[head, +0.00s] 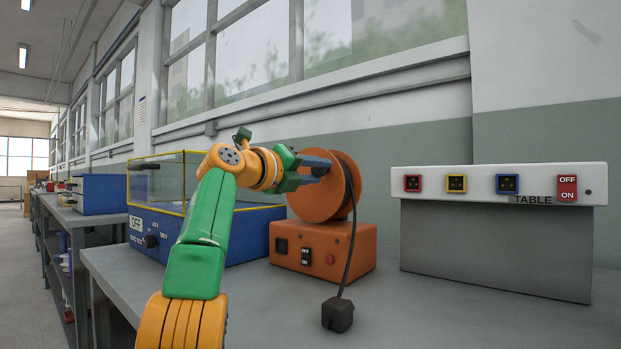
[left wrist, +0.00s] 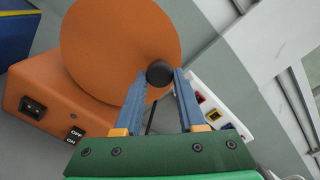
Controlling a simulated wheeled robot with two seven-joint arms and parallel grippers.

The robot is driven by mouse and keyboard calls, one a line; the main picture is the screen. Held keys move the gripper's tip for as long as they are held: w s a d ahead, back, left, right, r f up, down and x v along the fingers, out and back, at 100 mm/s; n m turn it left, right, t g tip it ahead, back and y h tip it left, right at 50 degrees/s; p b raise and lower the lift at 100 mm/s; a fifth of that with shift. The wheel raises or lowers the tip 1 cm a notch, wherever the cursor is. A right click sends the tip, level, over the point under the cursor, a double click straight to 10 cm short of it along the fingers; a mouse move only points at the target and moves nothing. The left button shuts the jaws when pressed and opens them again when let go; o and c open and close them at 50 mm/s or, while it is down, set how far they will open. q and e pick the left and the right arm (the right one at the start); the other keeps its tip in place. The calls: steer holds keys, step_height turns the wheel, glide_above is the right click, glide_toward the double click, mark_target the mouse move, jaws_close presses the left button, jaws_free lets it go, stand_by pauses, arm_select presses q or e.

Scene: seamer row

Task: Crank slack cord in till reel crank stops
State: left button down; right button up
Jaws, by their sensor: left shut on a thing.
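An orange cord reel (head: 324,205) stands on an orange base box (head: 322,250) on the bench. Its dark cord (head: 349,255) hangs down the right side to a black plug (head: 337,315) on the bench top. My left gripper (head: 318,165) reaches the reel's face from the left. In the left wrist view, my left gripper (left wrist: 160,84) has its blue fingers shut on the round black crank knob (left wrist: 159,73) in front of the orange disc (left wrist: 115,45). In the head view the knob is hidden by the fingers. My right gripper is not in view.
A blue box with a yellow-edged clear cover (head: 160,190) stands left of the reel. A white socket panel (head: 455,183) with red, yellow and blue sockets and an OFF/ON switch stands at the right. The bench front right (head: 450,320) is clear.

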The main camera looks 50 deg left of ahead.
arm_select(q)
steer(key=shift+f+m, duration=0.2)
steer(key=shift+m, duration=0.1)
stand_by(0.4)
steer(key=c, duration=0.5)
jaws_free()
